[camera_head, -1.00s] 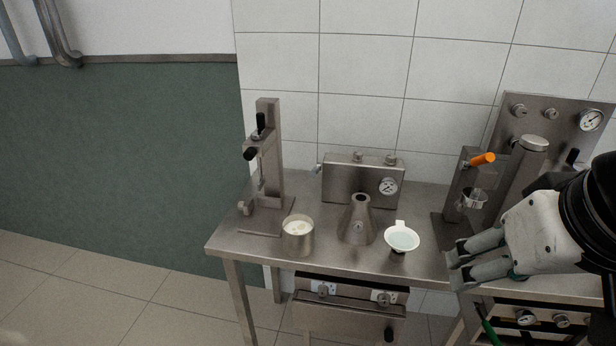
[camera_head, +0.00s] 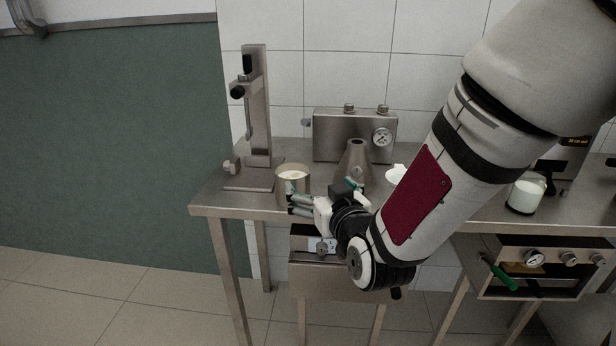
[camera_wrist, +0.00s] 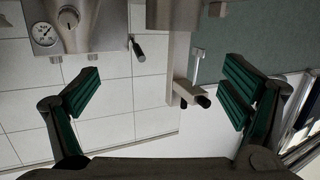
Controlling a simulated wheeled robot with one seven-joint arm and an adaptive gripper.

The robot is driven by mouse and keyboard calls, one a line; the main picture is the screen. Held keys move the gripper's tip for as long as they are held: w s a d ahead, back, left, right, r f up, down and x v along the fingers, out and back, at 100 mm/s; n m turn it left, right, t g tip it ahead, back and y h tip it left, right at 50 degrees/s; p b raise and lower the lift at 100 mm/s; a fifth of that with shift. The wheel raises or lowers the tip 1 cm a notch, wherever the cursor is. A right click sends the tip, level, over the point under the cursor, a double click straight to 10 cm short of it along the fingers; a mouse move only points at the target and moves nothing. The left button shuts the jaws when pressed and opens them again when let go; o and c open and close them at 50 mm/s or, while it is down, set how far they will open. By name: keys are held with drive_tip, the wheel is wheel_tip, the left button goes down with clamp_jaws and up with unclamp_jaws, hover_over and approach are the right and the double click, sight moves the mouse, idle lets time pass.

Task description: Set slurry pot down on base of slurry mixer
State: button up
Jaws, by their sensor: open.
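The slurry pot (camera_head: 292,186), a metal cylinder with pale creamy contents, stands upright on the steel table, right of the slurry mixer. The mixer (camera_head: 257,110) is a tall metal column with black handles; its flat base (camera_head: 246,184) looks empty. My gripper (camera_head: 292,205) is beside the pot's lower front, fingers pointing left and partly hiding it. In the upside-down wrist view my gripper (camera_wrist: 160,85) is open and empty. A metal cylinder there, apparently the pot (camera_wrist: 172,14), shows at the top edge, beyond the fingers. Contact cannot be told.
A metal conical flask (camera_head: 356,160) stands close right of my gripper. A gauge box (camera_head: 352,135) is behind it. A white dish (camera_head: 396,173) is partly hidden by my arm. A jar of white liquid (camera_head: 525,195) stands at right. The table's front edge lies under my wrist.

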sight(299, 181)
drive_tip(key=shift+t+y, duration=0.4)
drive_tip(key=shift+t, duration=0.4)
drive_tip(key=w+a+f, duration=0.1)
drive_tip(key=w, duration=0.2)
drive_tip(key=w+a+f+b, duration=0.1)
drive_tip(key=w+a, duration=0.1)
drive_tip(key=w, duration=0.1)
drive_tip(key=w+a+f+b, duration=0.1)
drive_tip(key=w+a, duration=0.1)
drive_tip(key=shift+w+a+f, duration=0.1)
drive_tip(key=shift+w+f, duration=0.25)
drive_tip(key=shift+w, duration=0.05)
drive_tip(key=shift+x, duration=2.7)
drive_tip(key=shift+f, duration=0.1)
drive_tip(key=shift+c, duration=0.4)
drive_tip(key=c, duration=1.8)
drive_tip(key=shift+c, duration=1)
drive_tip(key=shift+a, duration=0.1)
